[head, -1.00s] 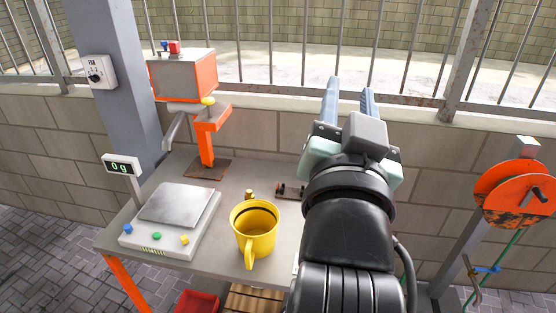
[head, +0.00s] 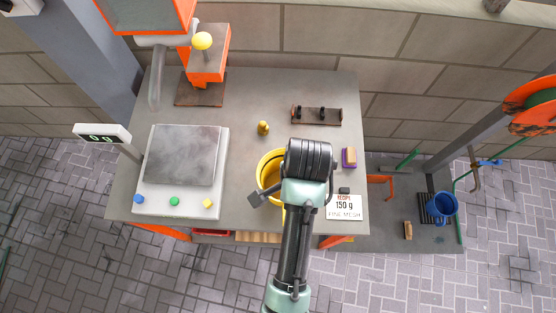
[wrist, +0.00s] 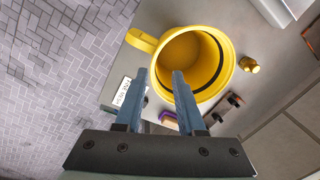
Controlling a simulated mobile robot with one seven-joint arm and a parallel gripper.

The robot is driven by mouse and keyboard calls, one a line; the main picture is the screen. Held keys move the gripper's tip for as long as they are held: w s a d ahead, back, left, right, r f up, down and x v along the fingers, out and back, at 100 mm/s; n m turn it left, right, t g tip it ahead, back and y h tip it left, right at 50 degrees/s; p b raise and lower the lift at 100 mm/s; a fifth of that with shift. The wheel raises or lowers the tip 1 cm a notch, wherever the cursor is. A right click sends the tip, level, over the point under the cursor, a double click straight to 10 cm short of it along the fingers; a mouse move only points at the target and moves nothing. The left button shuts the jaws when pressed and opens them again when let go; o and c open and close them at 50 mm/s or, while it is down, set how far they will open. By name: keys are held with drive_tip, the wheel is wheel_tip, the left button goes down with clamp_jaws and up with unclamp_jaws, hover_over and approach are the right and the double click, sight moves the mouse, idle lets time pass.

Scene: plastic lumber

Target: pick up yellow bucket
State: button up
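The yellow bucket (head: 266,172) stands upright on the grey table, partly hidden by my arm in the head view. In the wrist view the bucket (wrist: 192,62) shows its open mouth, with its handle at the upper left. My gripper (wrist: 159,72) is open and empty, with two blue fingers apart. The right fingertip overlaps the bucket's near rim in the wrist view; I cannot tell whether it touches.
A scale (head: 183,155) stands left of the bucket. A small brass weight (head: 263,128) sits just behind it. An orange press (head: 207,55) stands at the back.

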drive_tip(key=f, duration=0.4)
drive_tip(key=f+p, duration=0.1)
drive_tip(key=f, duration=0.6)
drive_tip(key=shift+w+a+f+p, duration=0.1)
drive_tip(key=shift+w+f+p, duration=0.15)
drive_tip(key=shift+f+p, duration=0.1)
clamp_jaws()
idle(1.1)
